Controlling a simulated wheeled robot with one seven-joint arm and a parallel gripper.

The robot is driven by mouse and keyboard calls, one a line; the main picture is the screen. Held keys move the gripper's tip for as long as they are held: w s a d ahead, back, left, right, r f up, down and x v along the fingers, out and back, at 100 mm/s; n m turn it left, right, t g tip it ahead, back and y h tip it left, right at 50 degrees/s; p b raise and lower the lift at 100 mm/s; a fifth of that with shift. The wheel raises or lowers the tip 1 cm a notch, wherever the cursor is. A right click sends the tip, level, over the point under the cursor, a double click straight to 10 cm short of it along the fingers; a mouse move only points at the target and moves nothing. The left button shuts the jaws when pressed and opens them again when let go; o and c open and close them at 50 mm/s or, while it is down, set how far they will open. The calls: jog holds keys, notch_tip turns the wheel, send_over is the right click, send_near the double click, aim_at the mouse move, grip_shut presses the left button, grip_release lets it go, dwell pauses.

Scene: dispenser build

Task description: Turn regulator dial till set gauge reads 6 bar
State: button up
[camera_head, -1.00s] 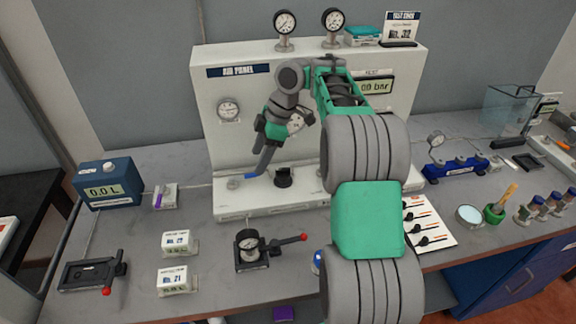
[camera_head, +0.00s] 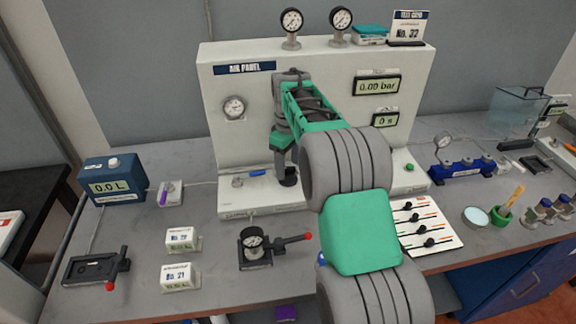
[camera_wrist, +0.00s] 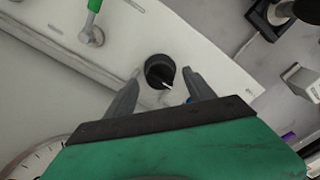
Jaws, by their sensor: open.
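The black regulator dial (camera_head: 289,178) stands on the ledge of the white air panel (camera_head: 330,60). In the wrist view the dial (camera_wrist: 159,71), with a pale pointer mark, shows between the fingertips of my gripper (camera_wrist: 163,76). The fingers are open, one on each side of it in the picture, with no clear contact. In the head view my arm partly covers the gripper. A round gauge (camera_head: 234,107) is on the panel's left face. Two more gauges, left (camera_head: 291,21) and right (camera_head: 341,19), stand on top. Their readings are too small to tell.
A blue-handled lever (camera_head: 257,172) lies left of the dial. A green-handled part (camera_wrist: 94,12) shows in the wrist view. Panel displays read 0.00 bar (camera_head: 378,86) and 0 s (camera_head: 386,118). A small gauge with a red-tipped lever (camera_head: 254,242) stands in front.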

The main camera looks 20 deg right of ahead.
jog(key=shift+f, duration=0.75)
jog(key=shift+c, duration=0.4)
grip_shut()
